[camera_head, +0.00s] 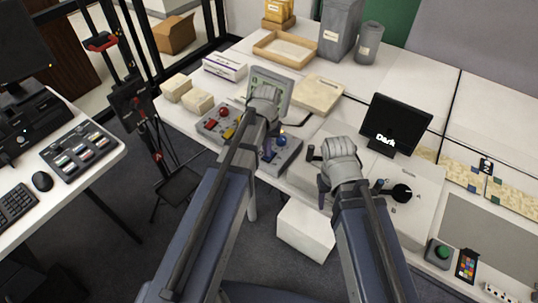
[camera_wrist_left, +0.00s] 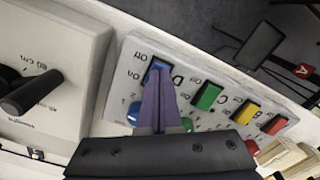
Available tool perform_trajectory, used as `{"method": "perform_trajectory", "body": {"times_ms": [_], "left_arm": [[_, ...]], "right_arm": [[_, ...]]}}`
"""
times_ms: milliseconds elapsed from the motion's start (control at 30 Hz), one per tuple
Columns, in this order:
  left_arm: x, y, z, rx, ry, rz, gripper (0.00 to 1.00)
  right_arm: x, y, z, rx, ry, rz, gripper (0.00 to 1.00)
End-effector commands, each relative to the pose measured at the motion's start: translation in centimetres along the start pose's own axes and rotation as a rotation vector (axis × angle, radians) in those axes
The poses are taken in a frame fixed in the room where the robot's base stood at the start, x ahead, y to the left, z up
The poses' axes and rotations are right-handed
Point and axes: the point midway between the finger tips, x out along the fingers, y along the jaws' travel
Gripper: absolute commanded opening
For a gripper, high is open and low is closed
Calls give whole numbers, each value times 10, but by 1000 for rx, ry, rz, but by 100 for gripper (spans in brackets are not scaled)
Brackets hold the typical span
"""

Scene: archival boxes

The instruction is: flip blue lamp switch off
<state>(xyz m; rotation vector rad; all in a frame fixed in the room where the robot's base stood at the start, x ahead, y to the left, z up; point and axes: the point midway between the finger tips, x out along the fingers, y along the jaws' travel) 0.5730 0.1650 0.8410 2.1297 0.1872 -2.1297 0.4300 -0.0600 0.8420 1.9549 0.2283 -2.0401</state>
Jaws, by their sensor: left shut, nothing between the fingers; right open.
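The lamp switch panel (camera_head: 286,153) lies on the white table's near edge, partly hidden behind my left arm. In the left wrist view it carries a blue switch (camera_wrist_left: 158,63), green switch (camera_wrist_left: 208,96), yellow switch (camera_wrist_left: 245,112) and red switch (camera_wrist_left: 274,125), with "On" and "Off" labels. A blue lamp dome (camera_wrist_left: 134,111) sits beside the blue switch's row. My left gripper (camera_wrist_left: 157,78) is shut and empty, its tips at the blue switch; I cannot tell whether they touch it. My right gripper (camera_head: 322,172) is open and empty, right of the panel.
A dial box (camera_wrist_left: 45,80) stands beside the panel. A black "Dark" display (camera_head: 395,124) stands behind my right gripper. Cream boxes (camera_head: 198,101), a wooden tray (camera_head: 286,48) and grey containers (camera_head: 340,28) are at the left and back.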

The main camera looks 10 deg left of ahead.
Motion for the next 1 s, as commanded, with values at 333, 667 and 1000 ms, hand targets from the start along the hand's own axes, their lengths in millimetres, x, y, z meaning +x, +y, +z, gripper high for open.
{"method": "perform_trajectory", "body": {"times_ms": [333,667,1000], "left_arm": [[6,0,0,0,0,0,0],[7,0,0,0,0,0,0],[-16,0,0,0,0,0,0]], "right_arm": [[6,0,0,0,0,0,50],[7,-1,0,0,0,0,50],[-16,2,1,0,0,0,50]]}}
